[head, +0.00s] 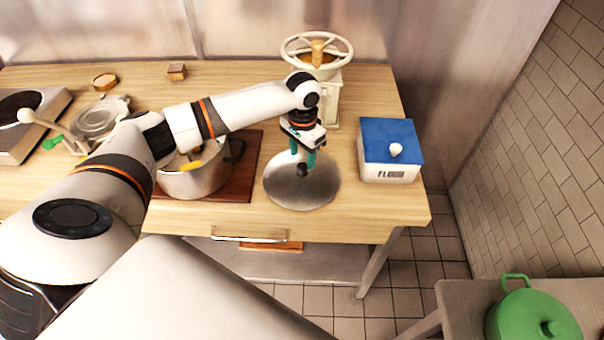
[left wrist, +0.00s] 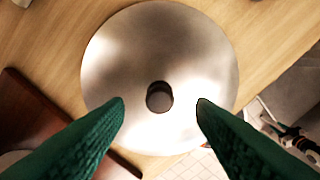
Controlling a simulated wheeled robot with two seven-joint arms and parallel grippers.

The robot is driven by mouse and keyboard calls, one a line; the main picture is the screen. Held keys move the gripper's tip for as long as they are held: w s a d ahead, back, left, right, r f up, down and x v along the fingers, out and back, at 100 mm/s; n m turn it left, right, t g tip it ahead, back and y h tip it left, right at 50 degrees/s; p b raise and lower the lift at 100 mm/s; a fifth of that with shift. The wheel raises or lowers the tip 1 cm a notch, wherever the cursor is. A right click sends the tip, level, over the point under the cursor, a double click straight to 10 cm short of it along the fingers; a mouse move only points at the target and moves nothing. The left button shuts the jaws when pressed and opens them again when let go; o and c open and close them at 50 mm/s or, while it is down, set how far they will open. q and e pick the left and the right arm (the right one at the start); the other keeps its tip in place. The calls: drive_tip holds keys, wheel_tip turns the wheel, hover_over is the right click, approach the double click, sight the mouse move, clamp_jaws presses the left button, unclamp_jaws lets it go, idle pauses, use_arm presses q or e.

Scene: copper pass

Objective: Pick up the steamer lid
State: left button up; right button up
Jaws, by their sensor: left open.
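The steamer lid (head: 318,193) is a round, shiny metal disc with a dark knob at its centre. It lies on the wooden table near the front edge, right of the pot. In the left wrist view the lid (left wrist: 160,50) fills the middle, with its round knob (left wrist: 159,97) facing the camera. My left gripper (head: 303,168) reaches down over the lid. Its two green fingers (left wrist: 160,107) are open, one on each side of the knob in the picture, with clear gaps. I cannot tell the exact height of the fingertips over the lid. My right gripper is not in view.
A metal pot (head: 195,180) stands on a dark board (head: 240,170) left of the lid. A blue-lidded flour box (head: 390,172) stands to the right. A cream grinder with a wheel (head: 330,100) stands behind. A green pot (head: 535,320) is on a separate surface at lower right.

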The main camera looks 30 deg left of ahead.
sight(302, 165)
use_arm(q)
wheel_tip(302, 165, down, 4)
drive_tip(key=shift+f+p, duration=0.25)
drive_tip(key=shift+p, duration=0.35)
drive_tip(key=shift+c, duration=0.5)
clamp_jaws()
drive_tip(key=shift+r, duration=0.1)
